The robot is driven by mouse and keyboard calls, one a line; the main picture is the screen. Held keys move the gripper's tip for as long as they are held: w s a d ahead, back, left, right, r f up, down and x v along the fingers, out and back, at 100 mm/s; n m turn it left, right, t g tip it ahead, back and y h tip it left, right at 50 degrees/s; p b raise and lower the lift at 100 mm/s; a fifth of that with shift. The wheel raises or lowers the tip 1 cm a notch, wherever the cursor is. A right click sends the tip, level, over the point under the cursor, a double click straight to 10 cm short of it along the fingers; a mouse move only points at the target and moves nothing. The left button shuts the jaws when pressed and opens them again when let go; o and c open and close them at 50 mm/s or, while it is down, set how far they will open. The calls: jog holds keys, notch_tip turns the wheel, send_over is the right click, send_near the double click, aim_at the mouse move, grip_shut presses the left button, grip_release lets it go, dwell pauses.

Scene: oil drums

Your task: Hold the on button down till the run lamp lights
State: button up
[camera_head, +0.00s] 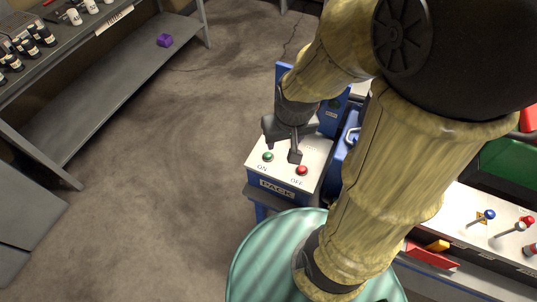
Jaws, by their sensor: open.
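The control box (283,180) has a white sloped top and a front plate lettered PACK. The green button (268,156), marked ON, is at its left. The red button (302,169), marked OFF, is at its right. My gripper (282,147) is open and empty over the back of the box top. One dark finger shows behind the green button, the other close to the red button. I cannot tell whether either finger touches the box. I make out no run lamp; my gripper and arm hide part of the box's back.
A grey shelf bench (100,75) with small bottles stands at the left, with a purple cube (165,41) on its lower shelf. A light panel with coloured levers (487,217) is at the right. The floor (150,190) between is clear.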

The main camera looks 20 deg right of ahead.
jog(key=shift+c, duration=0.2)
grip_shut()
dwell(1.5)
